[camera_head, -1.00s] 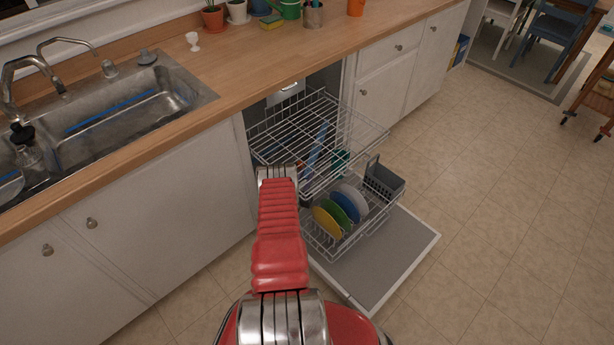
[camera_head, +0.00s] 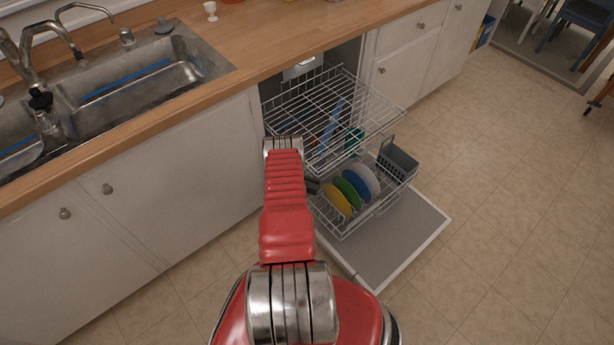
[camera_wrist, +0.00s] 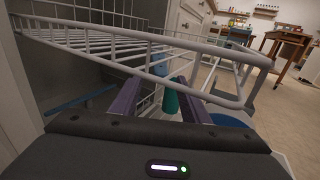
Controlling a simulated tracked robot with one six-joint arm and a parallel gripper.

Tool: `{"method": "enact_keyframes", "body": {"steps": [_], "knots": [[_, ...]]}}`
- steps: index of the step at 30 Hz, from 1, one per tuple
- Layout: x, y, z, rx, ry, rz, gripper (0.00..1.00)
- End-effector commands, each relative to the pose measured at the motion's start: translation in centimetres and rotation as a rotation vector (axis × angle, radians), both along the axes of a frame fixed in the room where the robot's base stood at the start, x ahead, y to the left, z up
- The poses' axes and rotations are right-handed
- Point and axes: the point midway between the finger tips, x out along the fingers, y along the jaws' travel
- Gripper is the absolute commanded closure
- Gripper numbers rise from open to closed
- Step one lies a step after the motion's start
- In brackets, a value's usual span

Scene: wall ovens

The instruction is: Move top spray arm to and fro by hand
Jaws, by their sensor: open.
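The dishwasher stands open, with its top rack (camera_head: 345,95) pulled out. A long blue bar (camera_head: 331,124) shows through the rack's wires; it looks like the top spray arm, but I cannot be sure. In the wrist view a blue bar (camera_wrist: 80,102) lies low at the left, below the rack; I cannot tell if it is the same one. My gripper (camera_wrist: 158,82) is open, its two purple fingers apart under the wire rack (camera_wrist: 130,42). A teal item (camera_wrist: 170,100) appears between the fingers, beyond them; contact is not visible. In the head view the fingers are hidden.
The lower rack (camera_head: 385,205) holds several coloured plates (camera_head: 352,187) and a grey basket (camera_head: 397,160). The lowered door (camera_head: 400,245) lies over the tiled floor. Cabinets (camera_head: 190,190) and a sink (camera_head: 140,85) are at the left. Open floor is at the right.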

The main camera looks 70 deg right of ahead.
Motion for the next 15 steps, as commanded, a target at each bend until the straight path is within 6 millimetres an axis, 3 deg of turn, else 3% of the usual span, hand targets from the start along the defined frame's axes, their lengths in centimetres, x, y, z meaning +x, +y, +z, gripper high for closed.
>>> {"method": "enact_keyframes", "body": {"steps": [9, 15], "knots": [[0.4, 5.6, 0.0, 0.001, 0.001, 0.002, 0.58], [0.5, 8.0, 0.0, 0.0, 0.0, 0.0, 0.58]]}}
